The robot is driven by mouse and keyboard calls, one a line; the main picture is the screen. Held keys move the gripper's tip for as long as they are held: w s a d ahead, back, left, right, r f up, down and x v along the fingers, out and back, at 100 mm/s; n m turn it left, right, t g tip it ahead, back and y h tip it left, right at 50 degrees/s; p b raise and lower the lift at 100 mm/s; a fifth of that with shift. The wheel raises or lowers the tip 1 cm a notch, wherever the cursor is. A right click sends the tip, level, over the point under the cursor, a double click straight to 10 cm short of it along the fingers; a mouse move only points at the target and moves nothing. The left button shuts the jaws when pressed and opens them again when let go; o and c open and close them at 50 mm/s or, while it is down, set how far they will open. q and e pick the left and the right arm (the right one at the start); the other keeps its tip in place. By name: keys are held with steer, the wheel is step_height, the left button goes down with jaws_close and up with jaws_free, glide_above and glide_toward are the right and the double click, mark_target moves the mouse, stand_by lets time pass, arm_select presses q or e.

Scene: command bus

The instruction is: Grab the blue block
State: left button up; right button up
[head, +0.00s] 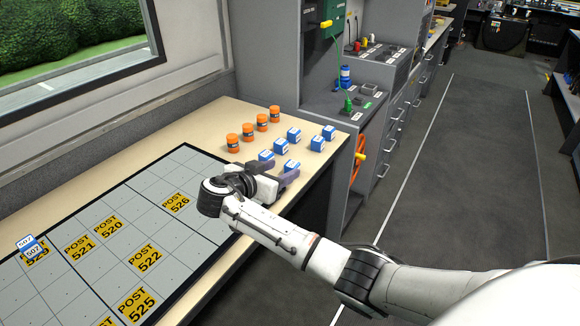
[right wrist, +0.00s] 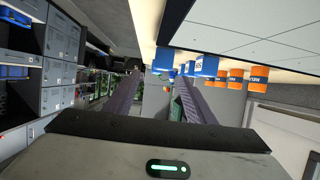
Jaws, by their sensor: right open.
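Several small blue-and-white blocks stand in two rows on the beige table, among them a front-left one (head: 266,157), one behind it (head: 281,147), a far one (head: 328,133) and one close to my fingers (head: 291,166). My right gripper (head: 283,176) is open and low by the near blocks, its dark fingers partly hiding the closest one. In the right wrist view, the two fingers (right wrist: 155,105) are apart with no block visibly held between them. Blue blocks (right wrist: 206,65) show beyond and above the fingertips there. My left gripper is not in view.
Several orange cylinders (head: 248,131) stand in a row behind the blocks. A grey grid board (head: 190,225) with yellow POST cards lies at left, with a blue-and-white block (head: 31,247) on it. Grey cabinets (head: 395,120) stand beyond the table's right edge.

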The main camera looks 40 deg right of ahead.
mark_target(290, 166)
steer(key=shift+a+f+x, duration=0.1)
steer(key=shift+f+x, duration=0.05)
steer(key=shift+x, duration=1.4)
steer(key=shift+a+f+x, duration=0.1)
steer(key=shift+x, duration=1.45)
steer(key=shift+w, duration=0.2)
steer(key=c, duration=1.1)
